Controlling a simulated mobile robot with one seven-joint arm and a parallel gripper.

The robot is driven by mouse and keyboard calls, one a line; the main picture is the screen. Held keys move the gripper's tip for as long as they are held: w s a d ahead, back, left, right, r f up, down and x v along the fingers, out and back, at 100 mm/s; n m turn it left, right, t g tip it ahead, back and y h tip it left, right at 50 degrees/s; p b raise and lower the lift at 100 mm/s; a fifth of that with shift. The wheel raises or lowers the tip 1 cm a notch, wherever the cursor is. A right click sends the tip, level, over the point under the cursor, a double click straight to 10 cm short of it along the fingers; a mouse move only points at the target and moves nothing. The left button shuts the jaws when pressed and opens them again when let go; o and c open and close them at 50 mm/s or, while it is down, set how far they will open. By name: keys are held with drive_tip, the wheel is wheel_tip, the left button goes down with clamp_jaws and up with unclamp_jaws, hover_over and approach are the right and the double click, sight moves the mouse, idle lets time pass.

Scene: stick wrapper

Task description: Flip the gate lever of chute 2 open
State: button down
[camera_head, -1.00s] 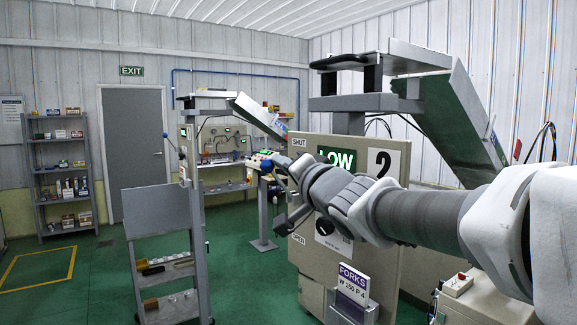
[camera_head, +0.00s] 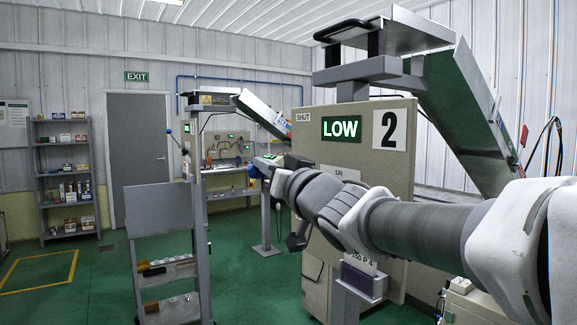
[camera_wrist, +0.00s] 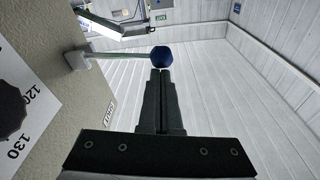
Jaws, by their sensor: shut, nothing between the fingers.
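The chute 2 panel (camera_head: 420,170) stands right of centre in the head view, with a "2" plate, a lit "LOW" sign and a "SHUT" label at its upper left. In the wrist view the gate lever (camera_wrist: 115,55) is a thin rod projecting from a grey mount on the panel, ending in a blue ball knob (camera_wrist: 161,57). My gripper (camera_wrist: 161,75) is shut and empty, its fingertips right at the knob; whether they touch it I cannot tell.
A dial (camera_wrist: 10,108) sits on the panel beside the lever in the wrist view. Green floor is open at the left.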

drive_tip(key=shift+a+f, duration=0.1)
drive_tip(key=shift+f, duration=0.35)
drive_tip(key=shift+s, duration=0.2)
idle(0.4)
